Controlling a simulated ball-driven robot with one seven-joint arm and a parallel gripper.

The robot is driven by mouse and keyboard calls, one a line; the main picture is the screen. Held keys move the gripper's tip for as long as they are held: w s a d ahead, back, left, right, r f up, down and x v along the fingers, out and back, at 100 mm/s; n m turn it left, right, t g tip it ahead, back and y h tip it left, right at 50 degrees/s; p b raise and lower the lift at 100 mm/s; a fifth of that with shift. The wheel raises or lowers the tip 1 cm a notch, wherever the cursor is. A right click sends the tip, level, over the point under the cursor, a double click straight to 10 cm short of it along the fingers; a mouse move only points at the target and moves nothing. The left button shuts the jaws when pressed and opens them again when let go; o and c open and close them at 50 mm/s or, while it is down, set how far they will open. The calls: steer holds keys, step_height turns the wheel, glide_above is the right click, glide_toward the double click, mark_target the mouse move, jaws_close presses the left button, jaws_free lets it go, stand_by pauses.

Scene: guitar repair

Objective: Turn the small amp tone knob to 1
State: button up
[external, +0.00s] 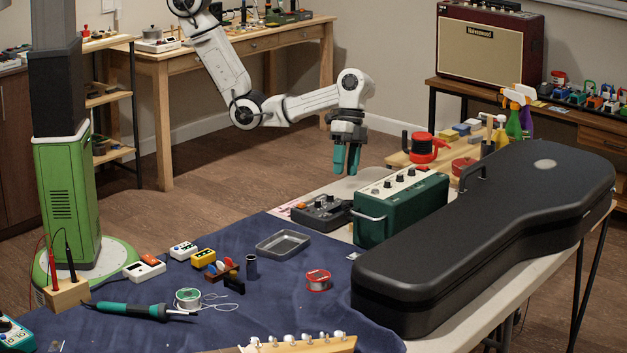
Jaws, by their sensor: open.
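The small amp (405,212) is a dark green box with a metal handle at its left end. It stands on the table to the left of the black guitar case. Its cream top panel carries a row of dark knobs (399,179); their markings are too small to read, so I cannot tell which is the tone knob or where it points. My gripper (347,168) points down with teal fingertips. It is open and empty, and in the picture it is above and left of the amp's panel, apart from the knobs.
A black box with knobs (322,211) sits just left of the amp. The large guitar case (480,235) fills the right side. A grey tray (283,244) and several small pedals lie on the blue cloth (290,290).

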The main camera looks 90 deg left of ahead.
steer(key=w+d+r+m+t+b, duration=0.1)
steer(key=w+d+r+m+b, duration=0.4)
steer(key=w+d+r, duration=0.15)
steer(key=m+b, duration=0.2)
steer(key=m, duration=0.1)
glide_toward(388, 184)
steer(key=shift+t, duration=0.3)
steer(key=x, duration=0.4)
steer(key=a+x, duration=0.1)
steer(key=x, duration=0.2)
steer(key=shift+s+f, duration=0.2)
steer(key=shift+f, duration=0.05)
jaws_close()
